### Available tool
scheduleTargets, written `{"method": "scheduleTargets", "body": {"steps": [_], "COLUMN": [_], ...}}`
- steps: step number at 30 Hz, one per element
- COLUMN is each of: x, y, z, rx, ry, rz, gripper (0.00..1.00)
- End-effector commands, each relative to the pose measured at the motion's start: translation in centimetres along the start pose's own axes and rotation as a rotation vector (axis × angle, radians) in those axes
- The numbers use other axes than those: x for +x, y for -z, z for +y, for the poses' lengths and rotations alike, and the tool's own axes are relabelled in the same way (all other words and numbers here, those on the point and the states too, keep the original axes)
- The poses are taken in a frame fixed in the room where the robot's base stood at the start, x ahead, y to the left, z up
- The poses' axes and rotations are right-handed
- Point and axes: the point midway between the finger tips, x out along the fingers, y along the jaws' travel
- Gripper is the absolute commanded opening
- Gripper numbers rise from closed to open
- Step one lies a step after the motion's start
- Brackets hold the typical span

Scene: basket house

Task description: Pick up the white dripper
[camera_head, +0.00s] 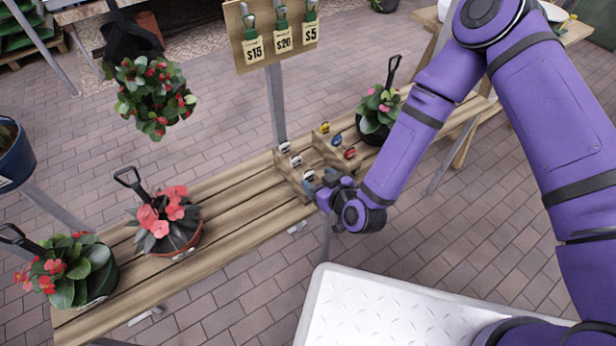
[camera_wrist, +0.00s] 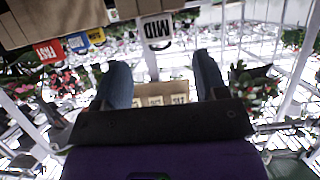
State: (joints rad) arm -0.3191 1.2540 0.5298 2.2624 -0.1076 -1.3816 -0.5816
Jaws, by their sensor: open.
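A white dripper with upside-down black "MID" lettering (camera_wrist: 158,30) shows in the wrist view, just beyond and between my fingertips. In the head view, small white-and-dark pieces sit in a stepped wooden rack on the bench; the nearest white dripper (camera_head: 308,175) is close to my fingers. I cannot tell which of these carries the lettering. My gripper (camera_head: 315,186) is at the rack's near end, open, and it also shows in the wrist view (camera_wrist: 160,68) with nothing between its fingers.
Red (camera_wrist: 48,50), blue (camera_wrist: 77,42) and yellow (camera_wrist: 96,35) pieces stand left of the white one in the wrist view. A slatted bench (camera_head: 235,205) bears potted flowers (camera_head: 172,220). A price sign (camera_head: 270,35) rises behind the rack (camera_head: 283,170).

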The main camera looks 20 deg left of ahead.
Motion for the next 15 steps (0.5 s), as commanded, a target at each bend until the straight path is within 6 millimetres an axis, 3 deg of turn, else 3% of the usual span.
{"method": "scheduleTargets", "body": {"steps": [15], "x": [5.2], "y": [-0.5], "z": [0.0], "rx": [0.001], "ry": [0.000], "rz": [-0.001], "gripper": [0.66]}}
